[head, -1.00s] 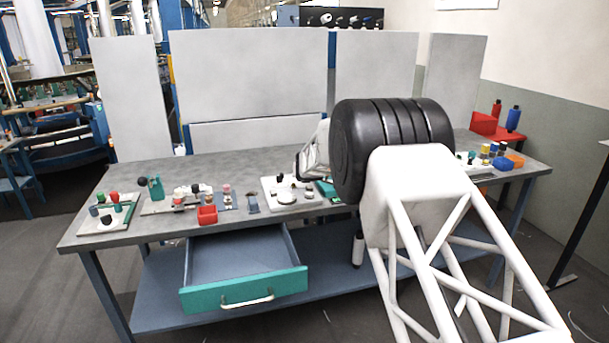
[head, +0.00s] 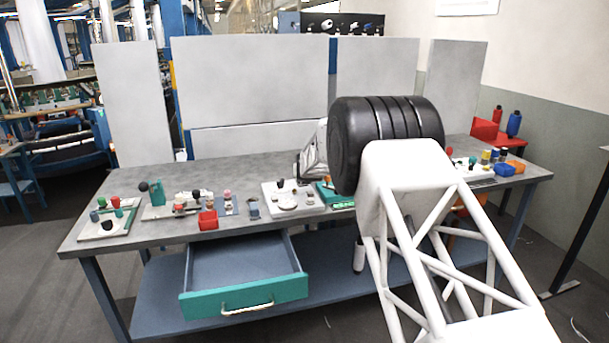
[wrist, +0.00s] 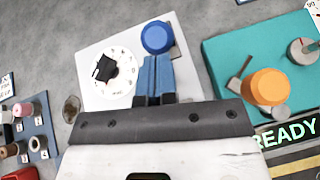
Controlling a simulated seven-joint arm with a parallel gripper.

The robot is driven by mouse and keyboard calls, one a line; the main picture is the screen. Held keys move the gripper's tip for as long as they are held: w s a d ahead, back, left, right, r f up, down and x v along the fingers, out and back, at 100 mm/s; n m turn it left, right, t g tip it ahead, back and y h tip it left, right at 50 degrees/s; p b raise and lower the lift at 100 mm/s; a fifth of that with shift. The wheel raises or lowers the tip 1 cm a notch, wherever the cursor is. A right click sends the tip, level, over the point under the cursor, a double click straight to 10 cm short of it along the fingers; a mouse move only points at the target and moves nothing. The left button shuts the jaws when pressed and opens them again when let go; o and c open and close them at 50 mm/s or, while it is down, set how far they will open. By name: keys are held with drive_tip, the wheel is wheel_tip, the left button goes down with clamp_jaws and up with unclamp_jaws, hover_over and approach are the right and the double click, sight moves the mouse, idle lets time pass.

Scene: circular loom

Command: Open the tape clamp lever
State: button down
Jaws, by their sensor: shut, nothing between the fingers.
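I cannot tell for certain which part is the tape clamp lever. In the wrist view my gripper (wrist: 156,62) is shut and empty. Its blue fingertips are close to a round blue knob (wrist: 156,37) on a white plate (wrist: 100,62); whether they touch it I cannot tell. On the plate is a white dial (wrist: 120,75) with a black pointer knob (wrist: 105,69). To the right, a teal panel (wrist: 225,52) carries an orange knob (wrist: 268,87) and a small grey lever (wrist: 238,75). In the head view my arm hides the fingers; the white plate (head: 312,206) shows left of it.
An open drawer (head: 245,296) juts from the bench front. Left on the bench (head: 165,162) are a red bin (head: 208,220), a black ball (head: 143,186) beside a green block (head: 158,193), and a knobbed board (head: 92,233).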

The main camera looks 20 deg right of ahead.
drive_tip(key=shift+w+r, duration=0.4)
drive_tip(key=shift+w, duration=0.05)
idle(0.6)
drive_tip(key=shift+w+r, duration=0.25)
drive_tip(key=shift+w, duration=0.05)
drive_tip(key=shift+w+r, duration=0.3)
drive_tip(key=shift+w, duration=0.4)
drive_tip(key=shift+w+r, duration=0.3)
drive_tip(key=shift+w, duration=0.35)
drive_tip(key=w, duration=0.4)
drive_tip(key=shift+w+r, duration=0.15)
drive_tip(key=shift+r, duration=0.15)
drive_tip(key=shift+w+r, duration=0.1)
drive_tip(key=shift+w, duration=0.05)
drive_tip(key=shift+r, duration=0.15)
drive_tip(key=s+a+r, duration=0.2)
drive_tip(key=s+r, duration=0.2)
drive_tip(key=r, duration=0.7)
drive_tip(key=shift+s+r, duration=0.25)
idle(1.4)
